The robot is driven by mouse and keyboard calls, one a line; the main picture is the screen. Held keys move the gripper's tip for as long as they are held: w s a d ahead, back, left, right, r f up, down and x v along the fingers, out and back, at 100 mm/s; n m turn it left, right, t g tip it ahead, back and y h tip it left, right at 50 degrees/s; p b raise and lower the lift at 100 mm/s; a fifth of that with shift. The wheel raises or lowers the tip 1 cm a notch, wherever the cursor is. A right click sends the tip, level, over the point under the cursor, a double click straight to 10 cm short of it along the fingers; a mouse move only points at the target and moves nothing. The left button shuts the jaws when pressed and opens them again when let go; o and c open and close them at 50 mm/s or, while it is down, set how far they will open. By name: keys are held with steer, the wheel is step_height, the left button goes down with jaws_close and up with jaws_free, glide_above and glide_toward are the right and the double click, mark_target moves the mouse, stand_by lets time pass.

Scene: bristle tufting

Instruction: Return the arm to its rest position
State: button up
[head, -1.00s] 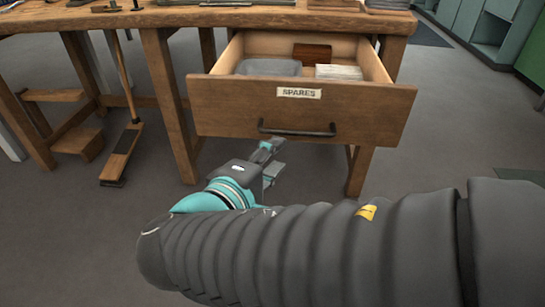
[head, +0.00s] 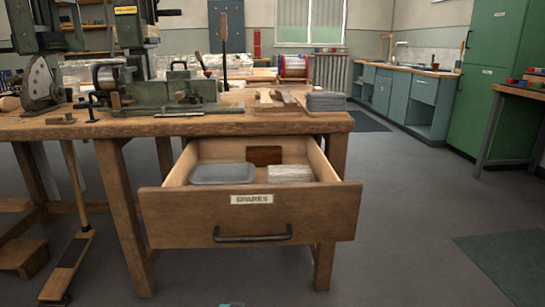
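Only a small teal and grey tip of my arm (head: 231,304) shows at the bottom edge of the head view. The fingers of my gripper are out of the picture, so their state is hidden. The arm is below and in front of the open drawer marked SPARES (head: 188,226), apart from it in the picture. The drawer holds a grey tray (head: 223,174), a dark brown block (head: 264,155) and a pale stack (head: 290,173).
The wooden workbench (head: 60,131) carries a green machine (head: 180,95) and several tools. The drawer sticks out from its front. A broom (head: 72,250) leans at the left. Green cabinets (head: 490,90) stand at the right. The floor right of the drawer is clear.

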steer(key=s+d+f+m+g+y+p, duration=0.1)
steer(key=s+d+m+g+y+p, duration=0.25)
steer(key=d+m+g, duration=0.3)
steer(key=w+d+r+m+p, duration=0.1)
steer(key=d+r+m+p, duration=0.2)
steer(key=d+r+m, duration=0.2)
steer(key=d+r+m+t+p, duration=0.1)
steer(key=d+r+m+p, duration=0.3)
steer(key=d, duration=0.7)
step_height(320, 180, up, 2)
steer(key=shift+w+r+m, duration=0.15)
steer(key=shift+w+m, duration=0.2)
steer(key=shift+m, duration=0.4)
